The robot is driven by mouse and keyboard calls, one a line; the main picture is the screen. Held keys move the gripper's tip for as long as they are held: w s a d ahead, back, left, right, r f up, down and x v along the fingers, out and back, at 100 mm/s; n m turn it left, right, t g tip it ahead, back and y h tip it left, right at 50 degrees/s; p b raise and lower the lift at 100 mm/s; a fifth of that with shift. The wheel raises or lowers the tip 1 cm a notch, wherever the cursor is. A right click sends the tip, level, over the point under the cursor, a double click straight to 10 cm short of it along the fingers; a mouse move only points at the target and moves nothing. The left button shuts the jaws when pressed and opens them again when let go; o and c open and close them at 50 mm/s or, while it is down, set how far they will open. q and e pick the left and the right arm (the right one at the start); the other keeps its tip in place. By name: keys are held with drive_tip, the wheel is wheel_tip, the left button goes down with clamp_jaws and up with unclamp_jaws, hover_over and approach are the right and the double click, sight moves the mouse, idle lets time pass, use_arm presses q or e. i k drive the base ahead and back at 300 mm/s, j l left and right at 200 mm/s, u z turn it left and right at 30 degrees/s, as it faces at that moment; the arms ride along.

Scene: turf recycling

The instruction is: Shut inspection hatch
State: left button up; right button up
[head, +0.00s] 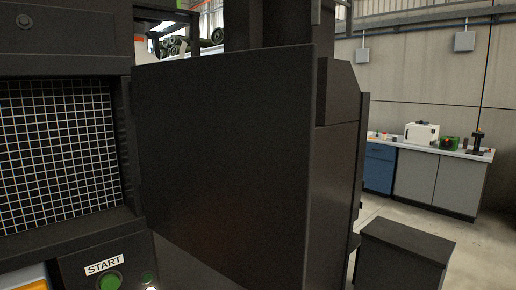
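The inspection hatch (225,150) is a large flat dark panel in the middle of the head view. It stands swung out from the machine, with its left edge near the right side of an opening. The opening shows a white wire grid (55,150) inside a dark frame. Neither of my grippers shows in this view.
A green START button (110,280) sits on the machine front below the grid. A dark box (402,255) stands on the floor at the lower right. A workbench (432,182) with a white appliance (421,132) stands by the back wall. Open floor lies between them.

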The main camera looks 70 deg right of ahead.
sight(225, 141)
drive_tip(key=k+l, duration=0.1)
drive_tip(key=l, duration=0.25)
drive_tip(key=k+l, duration=0.15)
drive_tip(key=l, duration=0.2)
drive_tip(key=k+l, duration=0.1)
drive_tip(key=l, duration=0.25)
drive_tip(key=k+l, duration=0.1)
drive_tip(key=l, duration=0.25)
drive_tip(key=k+l, duration=0.15)
drive_tip(key=l, duration=0.25)
